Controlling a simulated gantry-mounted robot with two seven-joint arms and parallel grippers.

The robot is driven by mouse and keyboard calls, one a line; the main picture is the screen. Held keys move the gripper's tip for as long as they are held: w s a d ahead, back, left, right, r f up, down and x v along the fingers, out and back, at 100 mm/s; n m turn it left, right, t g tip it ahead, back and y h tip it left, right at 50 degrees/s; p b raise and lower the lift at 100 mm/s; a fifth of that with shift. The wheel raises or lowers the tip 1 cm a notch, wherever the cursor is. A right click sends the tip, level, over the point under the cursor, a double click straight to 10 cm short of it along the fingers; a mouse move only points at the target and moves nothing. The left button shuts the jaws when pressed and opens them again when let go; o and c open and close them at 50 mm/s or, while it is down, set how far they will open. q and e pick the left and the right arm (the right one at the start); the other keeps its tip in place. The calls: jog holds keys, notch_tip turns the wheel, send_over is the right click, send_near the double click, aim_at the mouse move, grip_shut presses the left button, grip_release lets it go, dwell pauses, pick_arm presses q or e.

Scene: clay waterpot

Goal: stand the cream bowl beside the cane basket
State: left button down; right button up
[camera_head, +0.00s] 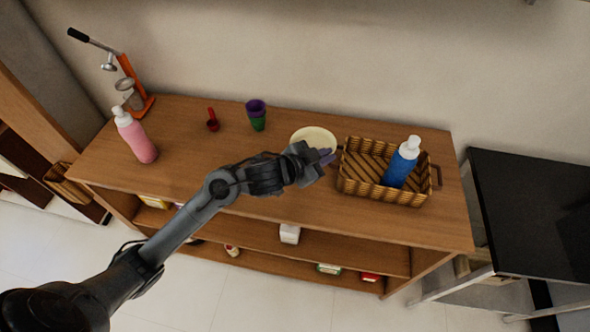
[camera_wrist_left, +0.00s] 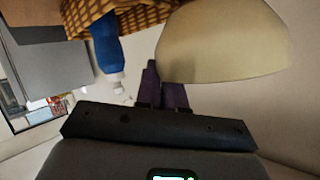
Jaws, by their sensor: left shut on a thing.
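The cream bowl (camera_head: 314,135) is at the back of the wooden counter, just left of the cane basket (camera_head: 386,196). My left gripper (camera_head: 325,157) is shut on the near right part of the bowl's rim. The gripper and wrist hide the bowl's near side. In the left wrist view the purple fingers (camera_wrist_left: 165,90) meet the edge of the bowl (camera_wrist_left: 225,42), and part of the basket (camera_wrist_left: 150,14) shows at the top. I cannot tell whether the bowl touches the counter. My right gripper is out of view.
A blue bottle (camera_head: 401,165) with a white cap stands in the basket. Stacked purple and green cups (camera_head: 257,116), a red scoop (camera_head: 212,123), a pink bottle (camera_head: 137,139) and an orange press (camera_head: 130,80) stand to the left. The counter's front right (camera_head: 340,220) is clear.

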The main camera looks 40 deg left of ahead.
pick_arm(q)
jog(key=a, duration=0.1)
jog(key=a+f, duration=0.1)
jog(key=a, duration=0.1)
jog(key=shift+w+a+f, duration=0.1)
jog(key=shift+a+f, duration=0.05)
jog(key=shift+f, duration=0.1)
jog(key=shift+s+a+f+b, duration=0.2)
jog(key=shift+a+f+b, duration=0.4)
jog(key=shift+a+f, duration=0.8)
jog(key=shift+s+a+f+b, duration=0.25)
jog(key=shift+a+f+b, duration=0.3)
jog(key=shift+a+f, duration=0.85)
jog(key=shift+s+a+f+b, duration=0.2)
jog(key=shift+a+f+b, duration=0.4)
jog(key=shift+a+f, duration=0.8)
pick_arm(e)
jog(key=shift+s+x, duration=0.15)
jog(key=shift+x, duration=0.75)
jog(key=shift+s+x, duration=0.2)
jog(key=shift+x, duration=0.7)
pick_arm(q)
jog(key=shift+d+f, duration=0.15)
jog(key=shift+f, duration=0.15)
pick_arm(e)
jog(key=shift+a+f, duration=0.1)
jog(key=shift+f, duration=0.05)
